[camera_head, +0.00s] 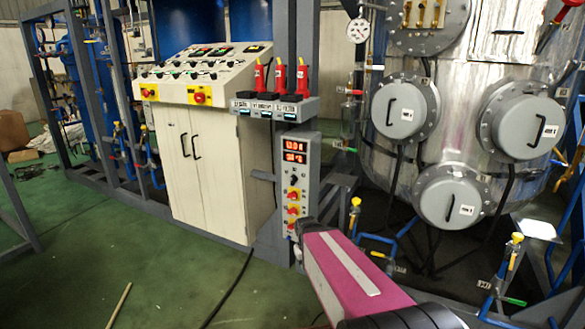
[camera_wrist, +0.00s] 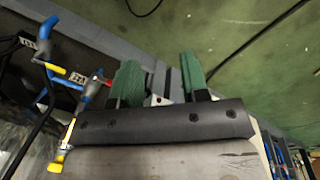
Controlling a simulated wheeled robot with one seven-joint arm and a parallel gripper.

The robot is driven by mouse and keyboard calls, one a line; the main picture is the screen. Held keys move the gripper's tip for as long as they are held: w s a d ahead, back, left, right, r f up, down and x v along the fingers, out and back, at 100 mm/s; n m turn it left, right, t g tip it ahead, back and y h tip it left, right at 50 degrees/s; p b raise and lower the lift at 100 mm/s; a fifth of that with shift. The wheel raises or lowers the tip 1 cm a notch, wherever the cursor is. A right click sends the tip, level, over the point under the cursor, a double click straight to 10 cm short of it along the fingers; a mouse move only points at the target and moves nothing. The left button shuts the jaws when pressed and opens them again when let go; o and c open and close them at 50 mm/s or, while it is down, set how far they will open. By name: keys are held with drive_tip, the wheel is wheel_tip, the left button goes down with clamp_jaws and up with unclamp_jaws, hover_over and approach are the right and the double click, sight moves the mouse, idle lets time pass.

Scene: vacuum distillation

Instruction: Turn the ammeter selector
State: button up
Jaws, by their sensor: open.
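The grey control box (camera_head: 312,160) in the head view carries two lit red digital displays (camera_head: 294,152). Below them is a small black knob (camera_head: 293,180), which looks like the ammeter selector. In the head view my pink arm reaches toward the lower part of the box, and the fingers there are hardly visible. The selector is not recognisable in the wrist view.
A white cabinet (camera_head: 205,165) with a sloped button console (camera_head: 200,75) stands left of the box. A steel vessel (camera_head: 440,160) and blue pipes (camera_head: 378,240) are on the right.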

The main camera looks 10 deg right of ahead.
drive_tip(key=w+d+r+n+t+h, duration=0.2)
drive_tip(key=w+n+h, duration=0.2)
drive_tip(key=w+n, duration=0.25)
drive_tip(key=n+t+h, duration=0.5)
drive_tip(key=n+t, duration=0.7)
drive_tip(key=n, duration=0.9)
approach(291, 181)
drive_tip(key=x, duration=1)
drive_tip(key=shift+d+r, duration=0.1)
clamp_jaws()
